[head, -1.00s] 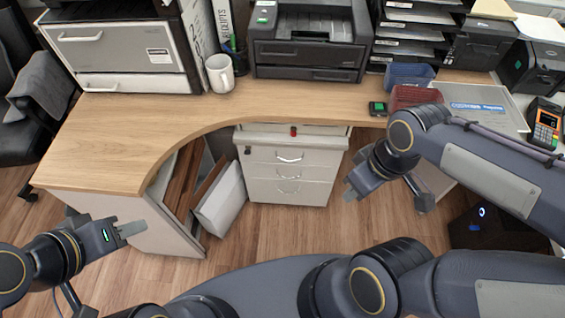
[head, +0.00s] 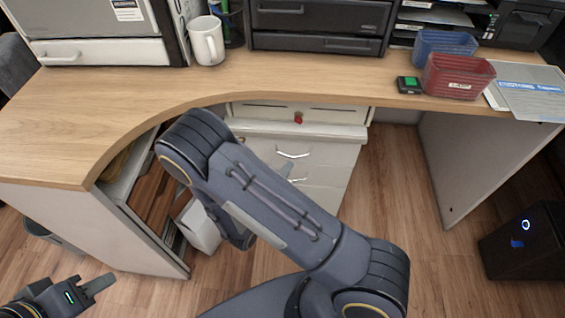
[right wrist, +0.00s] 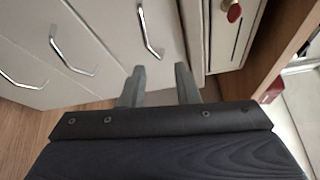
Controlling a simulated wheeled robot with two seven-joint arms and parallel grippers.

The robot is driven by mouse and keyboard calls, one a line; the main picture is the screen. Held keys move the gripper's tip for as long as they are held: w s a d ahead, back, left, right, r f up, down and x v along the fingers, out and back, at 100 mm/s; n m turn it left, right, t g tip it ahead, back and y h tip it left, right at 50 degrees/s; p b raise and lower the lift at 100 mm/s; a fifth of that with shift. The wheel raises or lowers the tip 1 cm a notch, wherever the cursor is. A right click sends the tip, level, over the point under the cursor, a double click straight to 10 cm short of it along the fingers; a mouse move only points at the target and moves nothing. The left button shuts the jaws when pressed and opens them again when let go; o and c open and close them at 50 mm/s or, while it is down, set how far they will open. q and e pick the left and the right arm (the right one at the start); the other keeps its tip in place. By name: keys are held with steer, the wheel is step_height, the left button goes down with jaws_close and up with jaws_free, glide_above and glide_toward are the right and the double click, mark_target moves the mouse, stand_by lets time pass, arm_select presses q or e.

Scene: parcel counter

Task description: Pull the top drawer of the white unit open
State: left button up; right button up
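The white unit (head: 330,160) stands under the desk, its drawers shut. The bar handle (head: 293,154) of its top drawer shows beside my right arm, which covers much of the front. In the right wrist view, my right gripper (right wrist: 160,86) is open and empty. Its fingertips point at the unit's front, just short of the top drawer's handle (right wrist: 150,32); I see no contact. The lower handles lie to the left there. My left gripper (head: 98,288) is low at the left of the head view, away from the unit; its finger gap is unclear.
The desktop (head: 130,110) overhangs the unit. A red knob (head: 298,118) sits on a pale panel above the top drawer; it also shows in the wrist view (right wrist: 234,13). A dark box (head: 525,245) stands at right.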

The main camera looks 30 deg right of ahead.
mark_target(292, 157)
steer(key=shift+n+t+y, duration=0.4)
steer(key=shift+n+t, duration=0.2)
steer(key=shift+n, duration=0.2)
steer(key=x, duration=0.2)
steer(key=b+x, duration=0.1)
steer(key=x, duration=0.2)
steer(key=w+f+x, duration=0.1)
steer(key=x, duration=0.1)
steer(key=shift+w+a+f+b, duration=0.1)
steer(key=shift+a+f+b, duration=0.1)
steer(key=shift+b, duration=0.2)
steer(key=shift+r, duration=0.1)
jaws_close()
